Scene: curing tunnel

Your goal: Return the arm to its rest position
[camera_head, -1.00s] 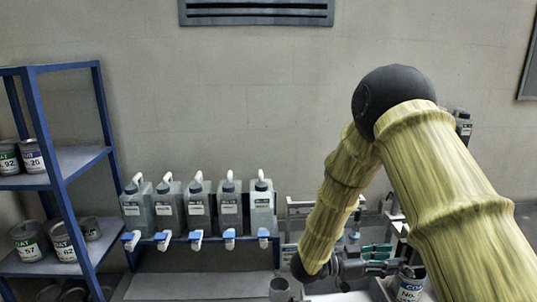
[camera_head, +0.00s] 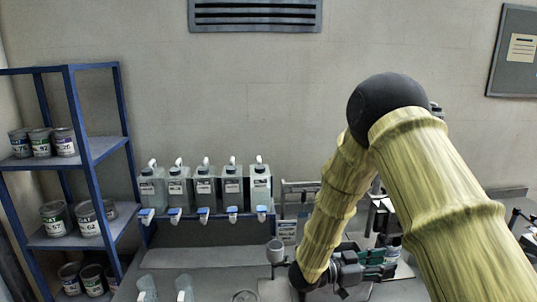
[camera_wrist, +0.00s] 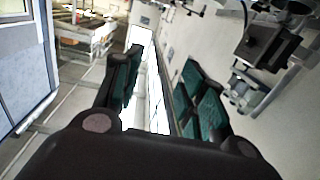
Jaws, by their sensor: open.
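My arm, in a yellow-green sleeve with a dark elbow, is bent in the right half of the head view. Its elbow is high and its forearm slants down to the left. My gripper (camera_head: 384,264) is at the lower end, pointing right over the cluttered work area. In the wrist view my gripper (camera_wrist: 163,78) shows two dark fingers with green pads, spread wide apart. Nothing is between them. The upper arm hides part of the bench on the right.
A blue shelf (camera_head: 78,120) with labelled cans stands at left. Several grey jugs (camera_head: 204,187) with blue taps line a rack against the wall. A grey cup (camera_head: 275,252) stands close left of my wrist. A noticeboard (camera_head: 514,52) hangs at upper right.

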